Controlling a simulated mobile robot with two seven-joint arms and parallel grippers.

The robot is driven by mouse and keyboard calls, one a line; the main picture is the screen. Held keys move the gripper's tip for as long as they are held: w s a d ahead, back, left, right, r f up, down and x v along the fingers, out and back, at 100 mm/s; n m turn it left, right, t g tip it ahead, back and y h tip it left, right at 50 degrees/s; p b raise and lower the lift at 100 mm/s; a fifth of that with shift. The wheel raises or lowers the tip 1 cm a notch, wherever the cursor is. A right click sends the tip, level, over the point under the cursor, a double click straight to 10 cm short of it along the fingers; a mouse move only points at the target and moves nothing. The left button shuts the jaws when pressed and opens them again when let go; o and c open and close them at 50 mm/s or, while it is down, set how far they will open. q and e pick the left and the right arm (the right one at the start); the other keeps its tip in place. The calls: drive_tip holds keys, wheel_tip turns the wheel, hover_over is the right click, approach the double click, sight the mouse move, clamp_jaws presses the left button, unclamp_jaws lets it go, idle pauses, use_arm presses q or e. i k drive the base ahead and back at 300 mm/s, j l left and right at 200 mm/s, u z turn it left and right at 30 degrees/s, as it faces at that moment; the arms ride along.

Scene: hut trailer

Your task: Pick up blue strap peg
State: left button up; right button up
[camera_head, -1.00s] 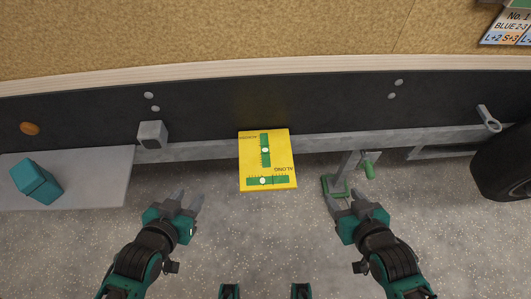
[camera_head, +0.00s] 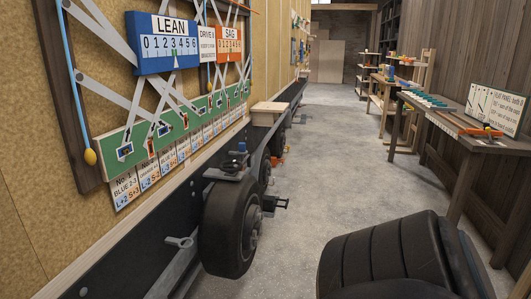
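Small pegs sit in slots along a green rail (camera_head: 140,135) on the left wall, where the grey crossed straps end. Some look blue, such as the peg at the left end (camera_head: 125,151) and another to its right (camera_head: 163,130); others look orange-red. I cannot tell which one is the blue strap peg. Neither gripper shows in this view.
A LEAN scale board (camera_head: 168,44) and a SAG board (camera_head: 229,42) hang above the rail. A black wheel (camera_head: 231,228) sticks out below. A wooden bench (camera_head: 470,143) stands along the right wall. The aisle floor (camera_head: 335,140) between is clear.

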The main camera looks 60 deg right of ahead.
sight(241, 150)
drive_tip(key=z, duration=1.9)
drive_tip(key=k, duration=0.25)
drive_tip(key=k+u, duration=0.3)
drive_tip(key=k+j+u, duration=0.1)
drive_tip(key=u, duration=1.75)
drive_tip(key=l+u, duration=0.6)
drive_tip(key=k+l, duration=0.1)
drive_tip(key=l, duration=0.8)
drive_tip(key=k+l, duration=0.15)
drive_tip(key=l, duration=0.75)
drive_tip(key=k, duration=0.05)
